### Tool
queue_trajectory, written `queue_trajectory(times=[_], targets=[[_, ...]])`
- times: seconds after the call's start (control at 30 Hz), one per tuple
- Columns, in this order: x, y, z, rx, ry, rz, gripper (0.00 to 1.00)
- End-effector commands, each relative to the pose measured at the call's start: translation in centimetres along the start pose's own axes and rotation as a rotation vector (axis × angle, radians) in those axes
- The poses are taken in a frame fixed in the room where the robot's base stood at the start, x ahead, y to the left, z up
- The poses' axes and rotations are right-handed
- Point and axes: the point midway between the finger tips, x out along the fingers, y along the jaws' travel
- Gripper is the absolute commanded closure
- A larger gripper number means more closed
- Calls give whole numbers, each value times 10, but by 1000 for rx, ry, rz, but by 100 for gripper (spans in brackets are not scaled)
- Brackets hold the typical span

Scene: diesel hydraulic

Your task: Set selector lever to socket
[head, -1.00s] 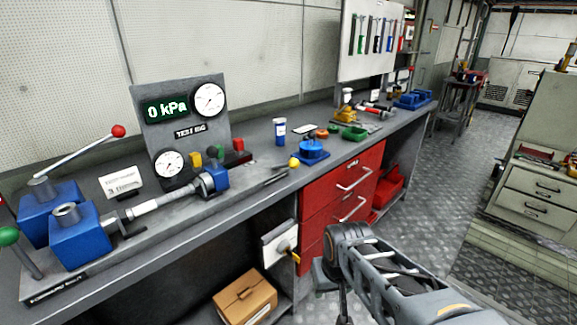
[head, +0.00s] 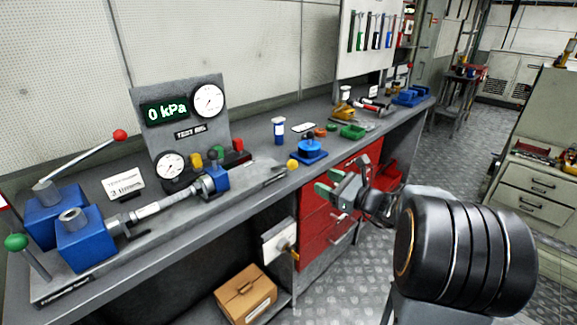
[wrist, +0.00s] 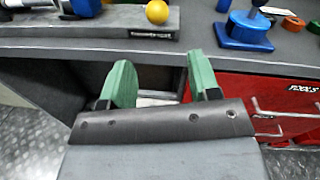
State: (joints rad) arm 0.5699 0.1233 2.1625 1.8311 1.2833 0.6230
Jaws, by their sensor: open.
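Several ball-ended levers stand on the test rig, and I cannot read which label names the selector lever. A yellow ball (head: 292,164) is at the rig's right end; in the wrist view it (wrist: 157,11) sits above a small dark label too small to read. A green-ball lever (head: 16,242) stands at the left end. A long lever with a red ball (head: 120,135) rises from the blue blocks. My gripper (head: 330,183) is open and empty, in front of the bench edge near the red drawers. In the wrist view its green fingers (wrist: 162,80) are apart, below the bench edge.
The gauge panel (head: 182,122) reads 0 kPa behind the rig. A blue fixture (head: 311,148) and a blue-white can (head: 279,130) stand right of the rig. Red drawers (head: 318,238) with handles and a cardboard box (head: 246,290) are below the bench top.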

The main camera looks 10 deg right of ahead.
Motion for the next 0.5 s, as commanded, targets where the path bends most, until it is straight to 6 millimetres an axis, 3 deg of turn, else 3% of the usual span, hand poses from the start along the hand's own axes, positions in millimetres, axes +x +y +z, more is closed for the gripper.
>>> queue_trajectory(times=[0.17,0.5], targets=[[17,2,1,28,-4,10,44],[82,4,0,27,-2,12,44]])
